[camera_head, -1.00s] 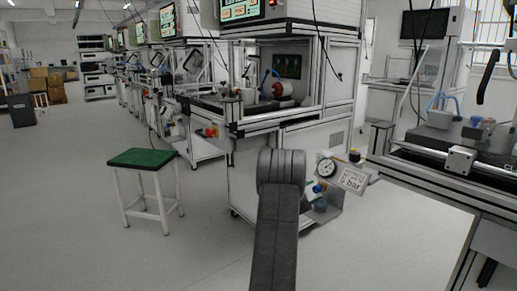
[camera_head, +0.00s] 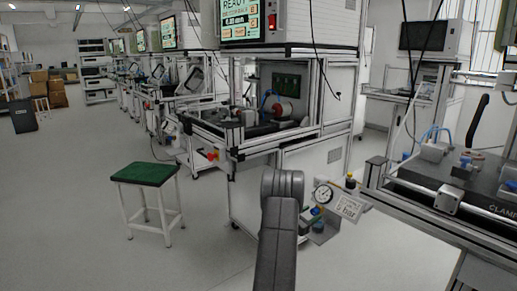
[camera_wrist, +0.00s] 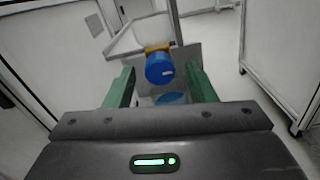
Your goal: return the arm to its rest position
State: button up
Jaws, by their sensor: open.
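My gripper (camera_wrist: 160,88) shows in the wrist view with its two green fingers spread apart and nothing between them touching both. A blue round knob (camera_wrist: 160,70) with a yellow collar lies ahead, in line with the gap between the fingers. A second blue round part (camera_wrist: 171,98) shows lower, partly hidden by the gripper body. The arm's top stands in front of the machine, left of a pressure gauge (camera_head: 323,194).
A test machine (camera_head: 285,110) with a lit screen (camera_head: 240,20) stands ahead. A green-topped stool (camera_head: 145,172) is at left. A bench (camera_head: 450,185) with clamping parts fills the right. The floor (camera_head: 60,220) at left is open.

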jog(key=shift+r+n+p, duration=0.2)
jog(key=shift+n+p, duration=0.7)
jog(key=shift+p, duration=0.3)
jog(key=shift+f+n+p, duration=0.2)
jog(key=shift+n+p, duration=0.6)
jog(key=shift+p, duration=0.1)
